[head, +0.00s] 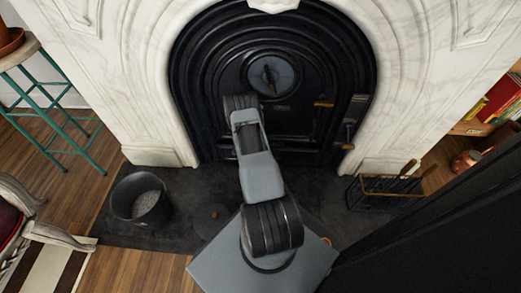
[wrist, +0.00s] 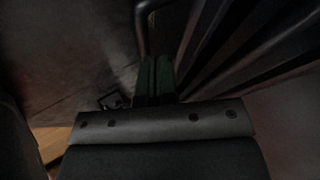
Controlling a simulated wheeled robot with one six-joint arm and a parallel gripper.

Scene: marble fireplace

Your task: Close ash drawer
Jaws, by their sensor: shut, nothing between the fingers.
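The black arched fireplace front (head: 335,65) stands in the marble surround. My arm covers the lower middle of it in the head view, and I cannot make out the ash drawer there. My gripper is hidden behind my arm in that view. In the wrist view my gripper (wrist: 154,62) has its two dark green fingers together, with nothing between them. A dark curved bar (wrist: 142,28) is just beyond the fingertips, slightly left. It may be a handle; I cannot tell whether the fingers touch it. Dark ridged metal (wrist: 225,45) runs along the right.
A black bucket (head: 141,200) stands on the dark hearth (head: 185,225) at left. A black rack with wooden handles (head: 385,186) stands at right. A wood-tipped handle (head: 348,138) hangs on the fireplace's right. A green-legged stool (head: 60,125) and a chair (head: 35,225) are farther left.

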